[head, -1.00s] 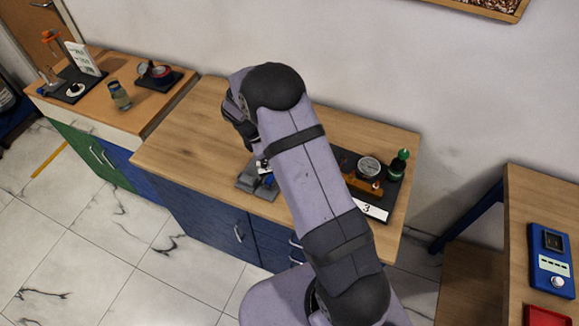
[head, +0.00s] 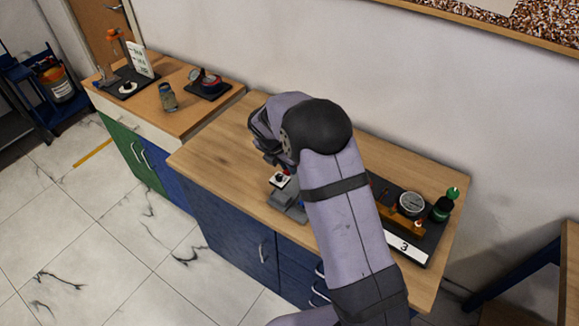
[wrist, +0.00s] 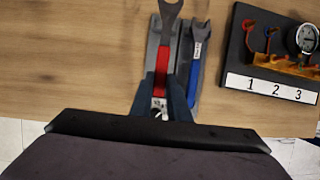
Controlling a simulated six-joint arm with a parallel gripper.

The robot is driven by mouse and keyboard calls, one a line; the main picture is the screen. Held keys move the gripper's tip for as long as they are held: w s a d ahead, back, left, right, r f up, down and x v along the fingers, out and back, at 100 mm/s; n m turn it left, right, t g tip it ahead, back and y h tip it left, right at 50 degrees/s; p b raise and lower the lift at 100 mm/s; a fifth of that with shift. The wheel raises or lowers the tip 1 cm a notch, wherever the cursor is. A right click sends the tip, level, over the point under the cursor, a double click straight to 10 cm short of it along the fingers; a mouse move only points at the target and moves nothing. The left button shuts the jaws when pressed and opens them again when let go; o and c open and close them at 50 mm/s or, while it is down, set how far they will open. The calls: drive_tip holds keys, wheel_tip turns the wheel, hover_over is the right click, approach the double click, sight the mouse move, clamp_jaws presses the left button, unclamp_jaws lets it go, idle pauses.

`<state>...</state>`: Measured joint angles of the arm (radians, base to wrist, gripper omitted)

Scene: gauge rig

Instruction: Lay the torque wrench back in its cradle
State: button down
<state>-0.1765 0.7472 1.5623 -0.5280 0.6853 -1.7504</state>
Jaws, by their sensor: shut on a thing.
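A wrench with a red handle (wrist: 162,84) and a dark open-ended head points away from my gripper (wrist: 160,103) in the wrist view. My fingers are shut around its near end, where a pale part shows between them. A grey cradle (wrist: 152,52) lies beneath or just behind it; I cannot tell whether the wrench touches it. A blue-handled wrench (wrist: 196,68) with a pale label lies on the right of the red one. In the head view, the cradle (head: 286,205) shows near the bench's front edge, with my gripper (head: 279,170) above it and partly hidden by my arm.
A dark board (wrist: 240,40) numbered 1, 2, 3 stands to the right with a dial gauge (wrist: 305,38). A green-capped bottle (head: 444,206) stands at that board's right end. The wooden bench top (head: 215,150) is clear left of the cradle.

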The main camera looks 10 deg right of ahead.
drive_tip(key=shift+r+p, duration=0.1)
drive_tip(key=shift+p, duration=0.25)
drive_tip(key=shift+f+b, duration=1.6)
drive_tip(key=shift+f, duration=1.1)
drive_tip(key=shift+p, duration=0.5)
drive_tip(key=shift+f+b, duration=0.4)
drive_tip(key=shift+f, duration=0.45)
drive_tip(key=c, duration=1.6)
unclamp_jaws()
drive_tip(key=shift+s, duration=0.1)
